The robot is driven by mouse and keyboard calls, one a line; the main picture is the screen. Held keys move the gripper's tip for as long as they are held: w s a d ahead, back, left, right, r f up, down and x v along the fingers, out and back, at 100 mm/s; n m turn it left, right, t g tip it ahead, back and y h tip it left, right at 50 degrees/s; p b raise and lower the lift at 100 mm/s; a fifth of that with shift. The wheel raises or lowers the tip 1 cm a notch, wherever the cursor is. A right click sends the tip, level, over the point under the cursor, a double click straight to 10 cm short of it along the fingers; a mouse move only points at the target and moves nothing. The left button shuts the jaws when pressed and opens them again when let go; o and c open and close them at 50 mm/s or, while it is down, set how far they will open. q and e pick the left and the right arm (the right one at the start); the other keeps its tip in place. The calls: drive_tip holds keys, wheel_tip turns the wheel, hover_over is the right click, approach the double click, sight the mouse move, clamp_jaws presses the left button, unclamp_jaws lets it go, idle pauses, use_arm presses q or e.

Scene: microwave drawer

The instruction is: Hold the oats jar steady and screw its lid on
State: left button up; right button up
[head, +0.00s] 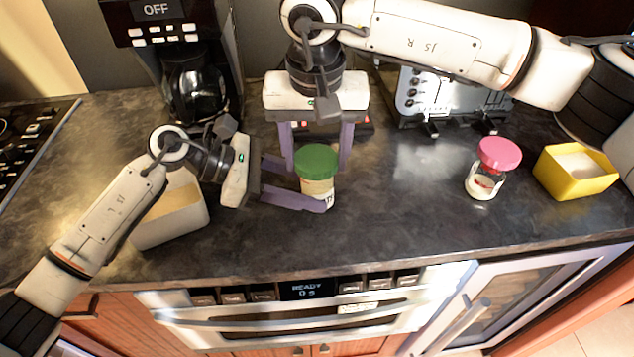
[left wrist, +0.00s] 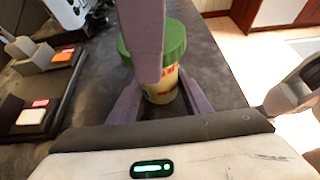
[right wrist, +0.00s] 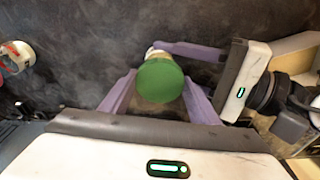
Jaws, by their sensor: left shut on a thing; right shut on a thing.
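The oats jar (head: 318,188) is a pale jar with lettering, upright on the dark counter near its front edge. Its green lid (head: 317,160) sits on top of it and looks level; whether the threads are tight cannot be seen. My left gripper (head: 306,188) comes from the left and is shut on the jar's body, below the lid. My right gripper (head: 317,157) reaches in from behind and above, with its fingers on either side of the lid, shut on it. The right wrist view shows the lid (right wrist: 160,81) between those fingers; the left wrist view shows the jar (left wrist: 160,88) partly hidden by a finger.
A pale open container (head: 172,218) stands at left by my left arm. A pink-lidded jar (head: 487,172) and a yellow container (head: 577,172) stand at right. A coffee maker (head: 193,85) and a toaster (head: 450,98) are at the back.

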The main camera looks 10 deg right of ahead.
drive_tip(key=m, duration=0.3)
drive_tip(key=m+h, duration=0.1)
drive_tip(key=m, duration=0.3)
drive_tip(key=shift+g, duration=0.3)
drive_tip(key=m, duration=0.6)
drive_tip(key=shift+d+f+m+g+h, duration=0.1)
drive_tip(key=shift+m+g+h, duration=0.2)
drive_tip(key=shift+g, duration=0.1)
drive_tip(key=o, duration=1.1)
drive_tip(key=shift+c, duration=0.2)
drive_tip(key=shift+r, duration=2.6)
